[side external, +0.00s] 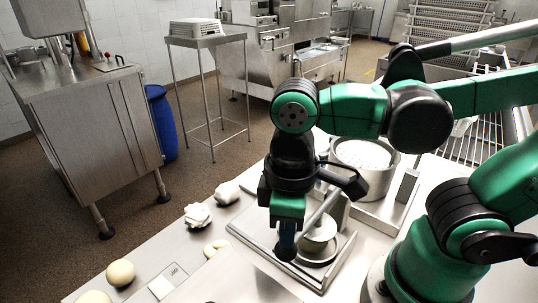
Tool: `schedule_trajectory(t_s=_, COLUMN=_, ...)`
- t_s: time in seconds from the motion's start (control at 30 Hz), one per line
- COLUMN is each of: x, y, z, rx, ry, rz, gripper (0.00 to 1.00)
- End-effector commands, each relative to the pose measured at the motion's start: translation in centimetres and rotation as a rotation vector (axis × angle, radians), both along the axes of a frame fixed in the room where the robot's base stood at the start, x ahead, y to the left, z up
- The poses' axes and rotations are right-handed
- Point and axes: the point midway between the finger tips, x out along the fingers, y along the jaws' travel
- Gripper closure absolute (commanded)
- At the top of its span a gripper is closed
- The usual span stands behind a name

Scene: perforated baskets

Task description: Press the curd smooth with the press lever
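The press stands on the table below my arm. Its grey lever (320,212) slants down towards my gripper. A pale round press piece (318,232) sits under the lever, over a round metal base (322,254). My gripper (287,245) points down at the left side of the press, close to the lever's lower end. I cannot tell whether its fingers touch or hold the lever. The curd under the press piece is hidden. A large metal pot (388,181) behind the press holds white grainy stuff (362,154) that looks like curd.
A small flat card or scale (168,280) lies near the front. A wire rack (490,135) stands behind my arm at right. A blue barrel (160,122) stands off the table.

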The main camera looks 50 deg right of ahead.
Motion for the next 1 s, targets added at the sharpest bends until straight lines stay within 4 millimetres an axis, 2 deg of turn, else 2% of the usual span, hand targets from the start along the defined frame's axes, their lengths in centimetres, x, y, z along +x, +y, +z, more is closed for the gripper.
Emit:
schedule_trajectory(t_s=0.63, x=0.0, y=0.0, z=4.0, rx=0.0, ry=0.0, rz=0.0, gripper=1.0)
schedule_trajectory(t_s=1.0, x=0.0, y=0.0, z=4.5, rx=0.0, ry=0.0, rz=0.0, gripper=1.0)
